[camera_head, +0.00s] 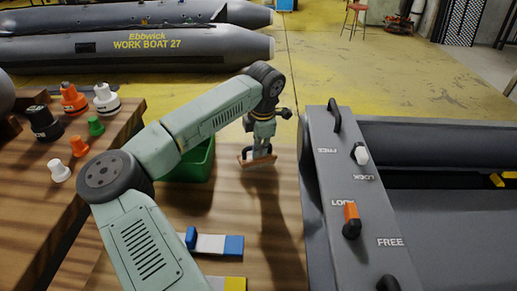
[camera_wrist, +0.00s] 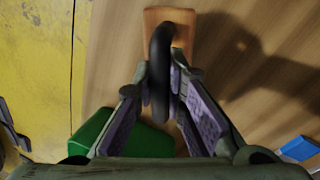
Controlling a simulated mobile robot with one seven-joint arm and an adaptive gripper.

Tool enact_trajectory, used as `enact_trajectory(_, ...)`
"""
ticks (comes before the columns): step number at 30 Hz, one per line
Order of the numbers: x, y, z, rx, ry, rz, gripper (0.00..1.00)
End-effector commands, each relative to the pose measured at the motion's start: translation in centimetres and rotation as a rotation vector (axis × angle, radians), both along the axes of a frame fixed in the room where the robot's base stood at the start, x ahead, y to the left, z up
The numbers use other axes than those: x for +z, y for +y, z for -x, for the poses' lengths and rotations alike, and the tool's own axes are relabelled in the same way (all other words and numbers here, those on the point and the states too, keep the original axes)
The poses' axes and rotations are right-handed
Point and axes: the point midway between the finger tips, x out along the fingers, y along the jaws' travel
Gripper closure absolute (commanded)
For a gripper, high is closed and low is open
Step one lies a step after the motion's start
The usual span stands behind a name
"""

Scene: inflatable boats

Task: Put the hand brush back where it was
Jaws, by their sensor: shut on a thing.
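The hand brush (camera_head: 258,162) has an orange-brown block and a black looped handle. In the wrist view its handle (camera_wrist: 160,50) stands between the fingers, with the block behind it. My gripper (camera_head: 261,146) points down over the wooden table and is shut on the handle; its fingers also show in the wrist view (camera_wrist: 161,80). The brush is close to the tabletop, but I cannot tell if it touches. Its bristles are hidden.
A green bin (camera_head: 193,166) stands left of the brush, partly behind my arm. A blue-and-white piece (camera_head: 215,244) lies nearer on the table (camera_head: 285,195). A grey lever panel (camera_head: 335,185) rises at the right. Valve-like caps (camera_head: 73,98) stand on the left table.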

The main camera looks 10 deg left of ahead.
Motion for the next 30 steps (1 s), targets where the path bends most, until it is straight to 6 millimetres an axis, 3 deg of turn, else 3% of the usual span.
enact_trajectory(3, -1.04, -0.04, 0.05, 0.000, 0.001, 0.001, 1.00)
enact_trajectory(13, -1.52, 0.00, 0.02, 0.000, -0.001, -0.001, 1.00)
enact_trajectory(14, -1.42, 0.00, 0.02, 0.000, 0.000, 0.000, 0.87)
enact_trajectory(22, -1.37, -0.01, 0.03, 0.000, 0.000, 0.000, 0.69)
enact_trajectory(30, -1.42, -0.03, 0.05, 0.000, 0.001, 0.000, 0.68)
